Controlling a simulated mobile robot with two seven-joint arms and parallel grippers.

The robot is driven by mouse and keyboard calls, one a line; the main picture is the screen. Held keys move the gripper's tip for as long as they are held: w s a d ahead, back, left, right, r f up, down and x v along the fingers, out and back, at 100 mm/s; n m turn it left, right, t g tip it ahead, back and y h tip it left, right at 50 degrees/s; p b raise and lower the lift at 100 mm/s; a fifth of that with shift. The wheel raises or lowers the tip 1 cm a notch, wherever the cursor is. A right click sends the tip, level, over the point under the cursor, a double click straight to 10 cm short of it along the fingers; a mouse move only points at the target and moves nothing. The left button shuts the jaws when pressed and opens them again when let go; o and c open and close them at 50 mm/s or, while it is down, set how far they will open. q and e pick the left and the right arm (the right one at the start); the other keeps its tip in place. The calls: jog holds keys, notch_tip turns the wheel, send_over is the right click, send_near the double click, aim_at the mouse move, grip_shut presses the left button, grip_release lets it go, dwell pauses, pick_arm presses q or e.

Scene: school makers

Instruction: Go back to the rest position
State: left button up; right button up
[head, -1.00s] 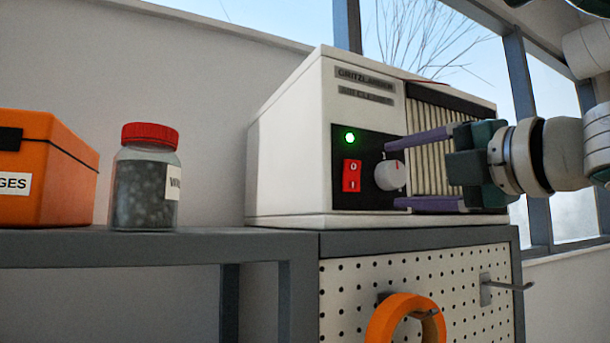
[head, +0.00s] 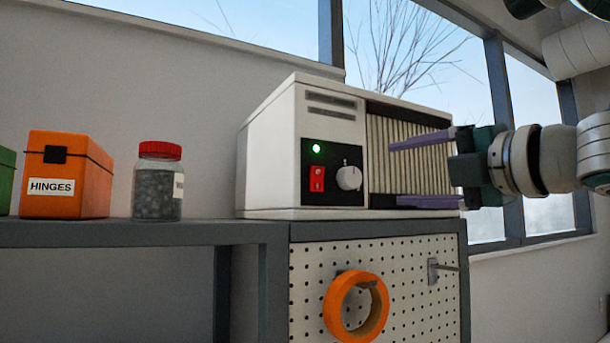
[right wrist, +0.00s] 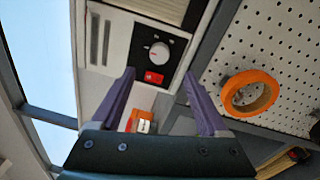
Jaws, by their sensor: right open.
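My right gripper (head: 425,171) is open and empty in front of the right part of the white air cleaner (head: 268,150). Its two purple fingers stand apart, one above the other, across the vented grille (head: 385,150). The fingers are clear of the white knob (head: 349,178) and the red switch (head: 317,178). A green light (head: 316,148) is lit above the switch. In the right wrist view the open fingers (right wrist: 165,100) point toward the air cleaner's panel, with the knob (right wrist: 160,50) beyond them. My left gripper is in neither view.
An orange HINGES box (head: 88,185) and a red-lidded jar (head: 157,190) stand on the grey shelf (head: 130,233) at left. Below the air cleaner, an orange tape roll (head: 335,300) hangs on the pegboard (head: 415,310) beside a metal hook (head: 436,270). Windows (head: 532,120) are behind the arm.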

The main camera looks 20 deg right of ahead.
jog(key=s+a+f+m+g+h, duration=0.1)
jog(key=s+a+f+m+g, duration=0.15)
jog(key=f, duration=0.55)
jog(key=s+a+f+m+g, duration=0.1)
jog(key=s+a+f+m, duration=0.1)
jog(key=f+m, duration=0.35)
jog(key=s+a+f+m+g+h, duration=0.1)
jog(key=s+a+f+m+g, duration=0.1)
jog(key=f, duration=0.8)
jog(key=s+a+f+m+g, duration=0.3)
jog(key=s+f, duration=0.4)
jog(key=s, duration=0.3)
jog(key=s+a+f+m+g, duration=0.2)
jog(key=s+f+m+g, duration=0.4)
jog(key=s, duration=0.5)
jog(key=shift+s+a+f+m, duration=0.25)
jog(key=shift+a+f+m, duration=0.15)
jog(key=shift+f+m, duration=0.1)
jog(key=shift+c, duration=0.3)
